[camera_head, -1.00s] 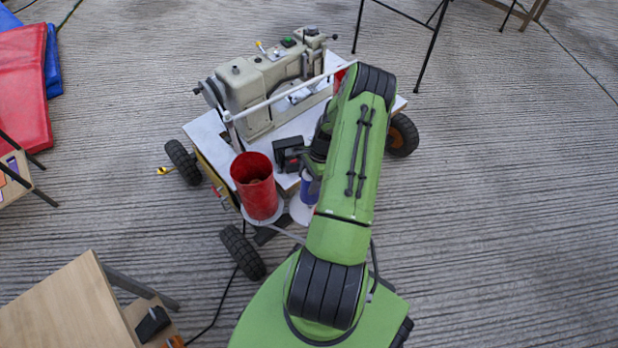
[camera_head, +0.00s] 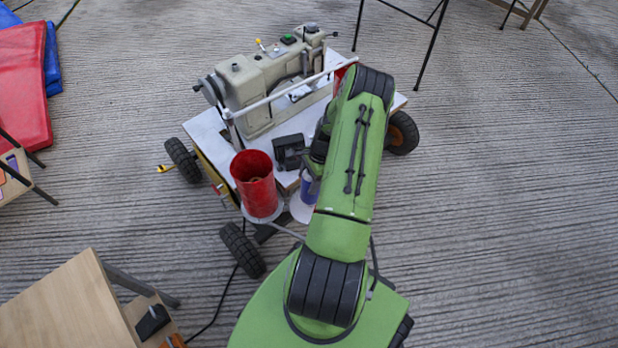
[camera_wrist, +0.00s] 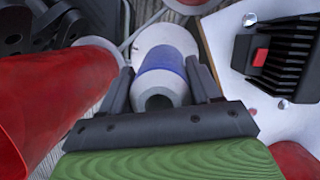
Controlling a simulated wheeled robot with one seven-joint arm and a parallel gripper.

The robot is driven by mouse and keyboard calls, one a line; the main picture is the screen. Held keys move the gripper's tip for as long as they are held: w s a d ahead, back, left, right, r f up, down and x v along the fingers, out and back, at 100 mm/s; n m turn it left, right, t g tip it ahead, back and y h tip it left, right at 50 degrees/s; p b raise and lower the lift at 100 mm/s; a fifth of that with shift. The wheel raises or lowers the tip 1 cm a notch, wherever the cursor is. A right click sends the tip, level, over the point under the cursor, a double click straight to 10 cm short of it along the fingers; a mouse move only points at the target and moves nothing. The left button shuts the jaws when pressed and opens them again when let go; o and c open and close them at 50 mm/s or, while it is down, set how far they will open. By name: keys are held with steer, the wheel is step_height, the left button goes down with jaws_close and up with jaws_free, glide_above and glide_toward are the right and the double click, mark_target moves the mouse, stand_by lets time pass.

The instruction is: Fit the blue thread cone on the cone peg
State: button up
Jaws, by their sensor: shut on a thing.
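The blue thread cone (camera_wrist: 163,82), a blue band with pale ends, is between the two fingers of my gripper (camera_wrist: 160,72) in the wrist view. My gripper is shut on it. In the head view a strip of the blue cone (camera_head: 308,190) shows beside my green arm, above a white round plate (camera_head: 302,211). The plate also shows beyond the cone in the wrist view (camera_wrist: 160,33). The cone peg cannot be made out; the cone and arm hide that spot. I cannot tell whether the cone touches the plate.
A red cone or cup (camera_head: 255,182) stands close left of the blue cone on its own white plate. A black ribbed block (camera_head: 288,151) lies on the white cart top (camera_head: 207,133). A sewing machine (camera_head: 262,85) and white rail are behind.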

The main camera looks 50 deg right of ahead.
steer(key=shift+f, duration=3.05)
steer(key=o, duration=1.7)
steer(key=p+v, duration=0.5)
steer(key=v, duration=1)
steer(key=shift+d+r, duration=0.1)
steer(key=shift+r, duration=0.25)
